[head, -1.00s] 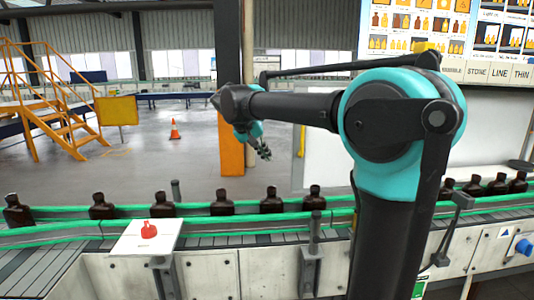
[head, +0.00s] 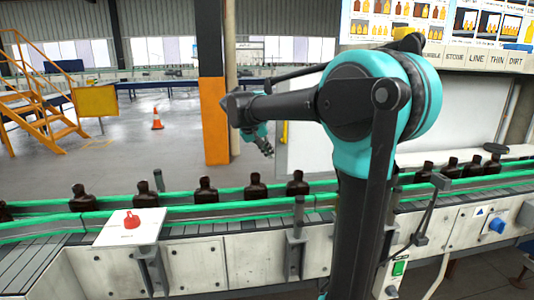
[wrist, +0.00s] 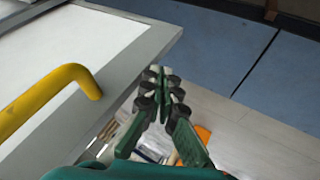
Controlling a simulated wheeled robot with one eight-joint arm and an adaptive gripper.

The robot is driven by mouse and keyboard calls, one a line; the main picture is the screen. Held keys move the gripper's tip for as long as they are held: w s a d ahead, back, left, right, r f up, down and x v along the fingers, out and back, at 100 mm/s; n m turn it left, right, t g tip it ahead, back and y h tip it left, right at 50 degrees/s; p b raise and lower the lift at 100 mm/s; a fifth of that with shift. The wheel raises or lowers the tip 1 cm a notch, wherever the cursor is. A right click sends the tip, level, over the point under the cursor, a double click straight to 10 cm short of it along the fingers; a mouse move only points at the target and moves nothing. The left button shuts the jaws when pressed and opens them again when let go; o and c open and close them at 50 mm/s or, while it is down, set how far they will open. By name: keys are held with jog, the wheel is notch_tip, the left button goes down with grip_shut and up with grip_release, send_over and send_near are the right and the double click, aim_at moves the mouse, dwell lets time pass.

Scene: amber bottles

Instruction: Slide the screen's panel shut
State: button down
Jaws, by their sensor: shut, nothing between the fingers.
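The screen's panel (head: 306,140) is a large white sheet behind my arm in the head view, partly hidden by it. Its yellow handle (head: 284,133) stands near its left edge. The wrist view shows the white panel (wrist: 85,45) with a grey frame at the left, and the yellow bar handle (wrist: 62,88) on it. My gripper (head: 267,150) is just left of the panel's edge in the head view. In the wrist view my gripper (wrist: 165,80) is shut and empty, to the right of the handle and apart from it, near the frame's corner.
A conveyor with green rails (head: 232,210) carries several amber bottles (head: 206,190) across the front. A white board with a red knob (head: 131,220) stands at its near side. An orange post (head: 215,120) stands left of my gripper. Open floor lies beyond, with a cone (head: 157,118).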

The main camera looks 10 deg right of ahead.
aim_at(327, 149)
jog(key=d, duration=2.2)
jog(key=shift+d, duration=0.15)
